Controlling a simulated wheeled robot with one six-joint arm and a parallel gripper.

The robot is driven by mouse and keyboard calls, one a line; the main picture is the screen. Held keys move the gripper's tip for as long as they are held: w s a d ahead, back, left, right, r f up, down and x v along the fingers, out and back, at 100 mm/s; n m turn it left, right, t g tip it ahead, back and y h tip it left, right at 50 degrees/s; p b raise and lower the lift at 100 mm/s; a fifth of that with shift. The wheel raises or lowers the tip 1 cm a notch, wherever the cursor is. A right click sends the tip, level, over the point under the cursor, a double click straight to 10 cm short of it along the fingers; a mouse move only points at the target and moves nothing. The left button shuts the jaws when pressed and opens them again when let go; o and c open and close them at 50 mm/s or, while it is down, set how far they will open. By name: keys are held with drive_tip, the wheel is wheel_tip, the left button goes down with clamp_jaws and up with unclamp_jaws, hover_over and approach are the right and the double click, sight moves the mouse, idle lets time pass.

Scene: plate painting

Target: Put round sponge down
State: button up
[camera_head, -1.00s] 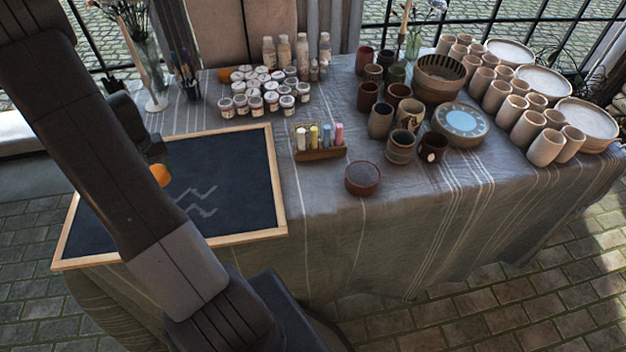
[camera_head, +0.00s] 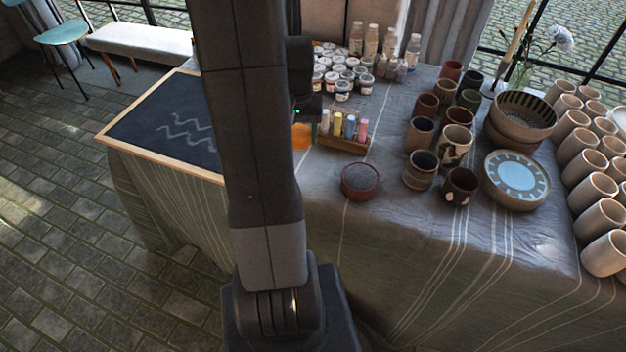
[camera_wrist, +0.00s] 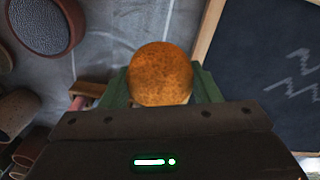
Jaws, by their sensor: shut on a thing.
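The round sponge is orange and shows in the wrist view (camera_wrist: 160,74) between the green fingers of my gripper (camera_wrist: 162,88). My gripper is shut on it. In the head view the sponge (camera_head: 302,136) shows just right of my arm, left of the chalk holder. It appears to be above the grey cloth, but the exact height is hard to tell. My arm hides most of the gripper in the head view.
A chalkboard (camera_head: 150,125) with wavy chalk lines lies at left. A chalk holder (camera_head: 341,143) and a round reddish bowl (camera_head: 360,181) are near the sponge. Cups, jars and a blue-centred plate (camera_head: 516,178) crowd the right and back. Bare cloth (camera_head: 385,235) lies in front.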

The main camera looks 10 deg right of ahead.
sight(309, 173)
drive_tip(key=shift+s+d+m+b, duration=0.35)
drive_tip(key=shift+s+d, duration=0.45)
drive_tip(key=shift+s, duration=0.3)
wheel_tip(309, 173, down, 10)
drive_tip(key=shift+s+r+b, duration=0.1)
drive_tip(key=shift+r+b, duration=0.1)
drive_tip(key=shift+b, duration=0.15)
